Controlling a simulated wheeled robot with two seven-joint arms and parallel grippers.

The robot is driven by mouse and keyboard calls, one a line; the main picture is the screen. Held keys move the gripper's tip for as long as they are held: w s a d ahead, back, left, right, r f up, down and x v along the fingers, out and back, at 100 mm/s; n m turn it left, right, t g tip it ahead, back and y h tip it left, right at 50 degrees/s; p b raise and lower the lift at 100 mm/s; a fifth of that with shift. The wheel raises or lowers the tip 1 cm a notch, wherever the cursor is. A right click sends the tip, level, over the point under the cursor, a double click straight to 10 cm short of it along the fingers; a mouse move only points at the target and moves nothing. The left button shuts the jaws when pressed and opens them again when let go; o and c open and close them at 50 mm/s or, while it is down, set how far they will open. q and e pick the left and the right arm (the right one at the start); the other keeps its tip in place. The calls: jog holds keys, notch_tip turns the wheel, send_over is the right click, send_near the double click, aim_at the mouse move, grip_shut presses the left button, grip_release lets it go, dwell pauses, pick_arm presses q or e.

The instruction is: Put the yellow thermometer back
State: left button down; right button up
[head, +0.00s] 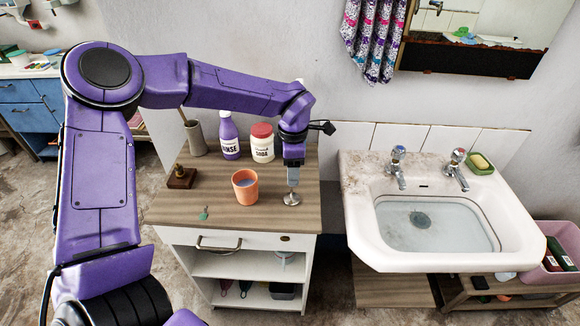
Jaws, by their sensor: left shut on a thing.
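I cannot make out a yellow thermometer for certain in the head view. My left gripper (292,182) points down over the right part of the wooden cabinet top (235,216). It is shut on a small silver round-based thing (292,199), which is at or just above the top; I cannot tell if it touches. The jaws hide its upper part. An orange cup (245,187) with greyish contents stands just left of the gripper. A dark wooden block (181,179) with a small brass-coloured piece is further left. My right gripper is out of view.
A purple rinse bottle (229,136) and a red-lidded soda jar (262,144) stand close behind the gripper. A grey holder with a stick (194,137) is at the back left. A small green thing (204,214) lies at the front. The water-filled basin (435,222) is to the right.

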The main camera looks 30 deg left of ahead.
pick_arm(q)
jog(key=shift+f, duration=0.1)
jog(key=shift+c, duration=1.8)
grip_release()
notch_tip(320, 180, up, 12)
jog(key=shift+r+b, duration=0.2)
jog(key=shift+b, duration=0.25)
